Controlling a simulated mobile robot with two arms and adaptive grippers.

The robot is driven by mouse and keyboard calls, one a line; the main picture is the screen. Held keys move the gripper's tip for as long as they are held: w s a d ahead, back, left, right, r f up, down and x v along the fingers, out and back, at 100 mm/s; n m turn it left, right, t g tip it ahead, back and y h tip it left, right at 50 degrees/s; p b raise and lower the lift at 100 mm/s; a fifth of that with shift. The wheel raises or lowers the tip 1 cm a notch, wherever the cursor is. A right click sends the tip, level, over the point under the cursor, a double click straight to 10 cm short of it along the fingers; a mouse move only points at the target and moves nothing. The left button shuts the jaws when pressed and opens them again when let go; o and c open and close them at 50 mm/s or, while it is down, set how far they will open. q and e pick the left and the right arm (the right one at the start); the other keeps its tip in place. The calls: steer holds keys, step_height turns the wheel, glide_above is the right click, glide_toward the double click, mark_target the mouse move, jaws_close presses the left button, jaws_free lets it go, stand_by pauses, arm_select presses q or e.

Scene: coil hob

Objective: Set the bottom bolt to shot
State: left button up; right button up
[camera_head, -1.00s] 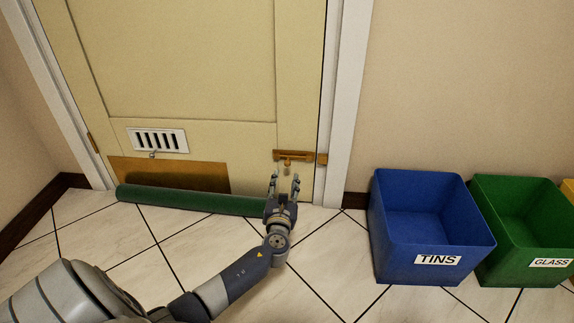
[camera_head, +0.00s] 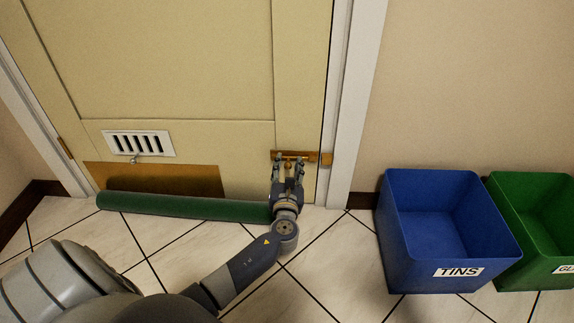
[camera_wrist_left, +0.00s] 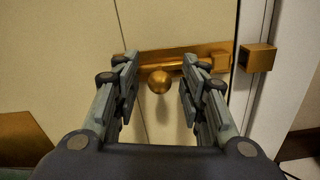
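The brass bottom bolt (camera_wrist_left: 208,62) is fixed low on the cream door, near its right edge. Its round knob (camera_wrist_left: 160,82) shows between my gripper's fingers in the left wrist view. The brass keeper (camera_wrist_left: 257,57) sits on the white frame to the right, with a gap between it and the bolt's plate. In the head view the bolt (camera_head: 279,155) is partly hidden by my left gripper (camera_head: 289,161). My left gripper is open, its fingers on either side of the knob, with space visible on both sides. My right gripper is not in view.
A green draught roll (camera_head: 180,206) lies along the door's foot, left of my gripper. A white vent (camera_head: 139,144) and a brass kick plate (camera_head: 200,180) are on the door. A blue TINS bin (camera_head: 440,250) and a green bin (camera_head: 540,240) stand at right.

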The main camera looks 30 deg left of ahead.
arm_select(q)
jaws_close()
steer(key=shift+w+d+p, duration=0.15)
steer(key=shift+w+d, duration=0.35)
steer(key=shift+d, duration=0.35)
steer(key=shift+w+d+p, duration=0.15)
steer(key=shift+w+d, duration=0.35)
steer(key=shift+d, duration=0.3)
jaws_free()
steer(key=shift+w+d, duration=0.1)
step_height(320, 180, up, 10)
steer(key=shift+r, duration=0.1)
